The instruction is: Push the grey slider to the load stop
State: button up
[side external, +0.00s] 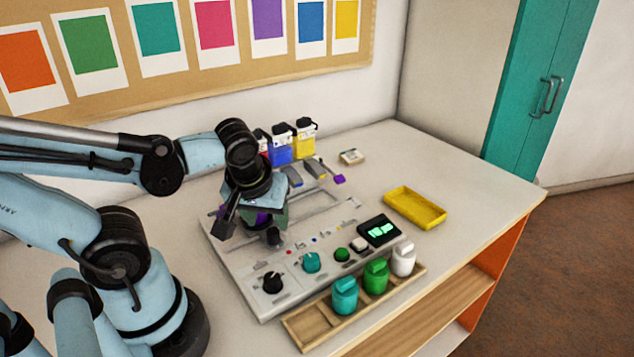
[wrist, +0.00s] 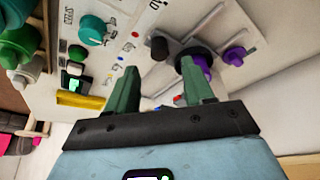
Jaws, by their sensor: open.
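My gripper (side external: 250,220) is open over the left part of the light grey control panel (side external: 232,258). In the wrist view, its two green fingers (wrist: 157,66) are apart and empty, pointing at the panel. A dark upright knob (wrist: 160,48) stands just beyond the gap between them; it also shows below the gripper in the side view (side external: 273,238). It may be the grey slider's handle, but I cannot tell. A dark and purple piece (wrist: 195,68) is close by the right fingertip; contact is unclear. I cannot make out the load stop's marking.
A black knob (side external: 268,282), teal knob (side external: 311,262), green button (side external: 341,254) and lit display (side external: 379,229) occupy the panel front. Teal (side external: 345,295), green (side external: 376,276) and white (side external: 403,260) bottles stand in a wooden rack. A yellow tray (side external: 415,208) lies right; coloured containers (side external: 304,140) stand behind.

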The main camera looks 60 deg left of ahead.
aim_at(272, 231)
jog(key=shift+x, duration=2.4)
jog(key=shift+c, duration=0.5)
grip_shut()
